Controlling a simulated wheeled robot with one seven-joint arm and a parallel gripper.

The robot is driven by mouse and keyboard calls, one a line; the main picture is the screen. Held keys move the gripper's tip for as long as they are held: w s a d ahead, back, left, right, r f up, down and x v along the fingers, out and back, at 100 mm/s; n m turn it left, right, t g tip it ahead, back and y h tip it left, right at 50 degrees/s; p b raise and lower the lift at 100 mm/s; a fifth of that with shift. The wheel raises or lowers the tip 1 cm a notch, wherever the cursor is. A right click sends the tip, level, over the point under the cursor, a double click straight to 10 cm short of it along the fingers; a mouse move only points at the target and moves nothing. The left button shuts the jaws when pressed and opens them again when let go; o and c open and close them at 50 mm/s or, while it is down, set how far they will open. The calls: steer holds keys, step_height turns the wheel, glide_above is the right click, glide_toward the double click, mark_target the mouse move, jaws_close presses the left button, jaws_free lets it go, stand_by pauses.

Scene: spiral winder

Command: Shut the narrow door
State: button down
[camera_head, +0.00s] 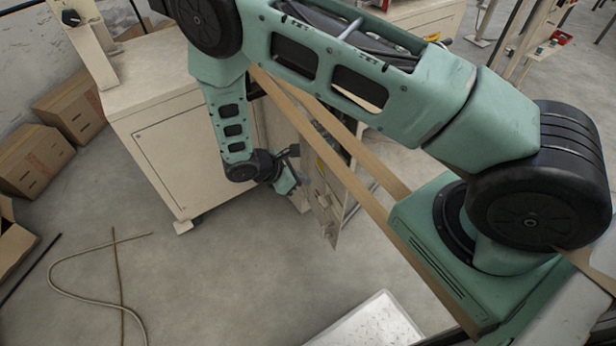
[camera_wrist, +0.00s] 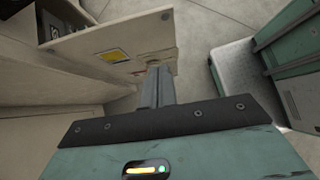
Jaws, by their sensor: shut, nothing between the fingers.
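The narrow door (camera_head: 325,198) is a cream panel that stands open, swung out from the cabinet, in the middle of the head view. In the wrist view the door (camera_wrist: 85,52) spans the upper left, with a yellow label on its face. My gripper (camera_wrist: 158,85) is shut and empty, its fingers pointing at the door's outer end. Whether the fingertips touch the door I cannot tell. In the head view my gripper (camera_head: 291,176) is just left of the door; its fingertips are hard to make out there.
A cream cabinet (camera_head: 180,150) with a closed panel stands left of the door. Cardboard boxes (camera_head: 72,108) lie at the far left. A hose (camera_head: 75,298) and rods lie on the floor. A metal plate (camera_head: 375,325) is at the bottom. The floor below the door is clear.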

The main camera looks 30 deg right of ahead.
mark_target(341, 181)
steer(key=shift+s+d+f+p, duration=0.2)
steer(key=shift+d+f+p, duration=0.35)
steer(key=shift+d+f, duration=0.75)
steer(key=shift+s+d+f+p, duration=0.25)
steer(key=shift+d+f+p, duration=0.3)
steer(key=shift+d, duration=1.3)
steer(key=shift+s+d+f+p, duration=0.2)
steer(key=shift+d+f+p, duration=0.35)
steer(key=shift+d+f, duration=0.75)
steer(key=shift+d+r, duration=0.3)
steer(key=shift+r, duration=0.05)
steer(key=shift+d, duration=0.1)
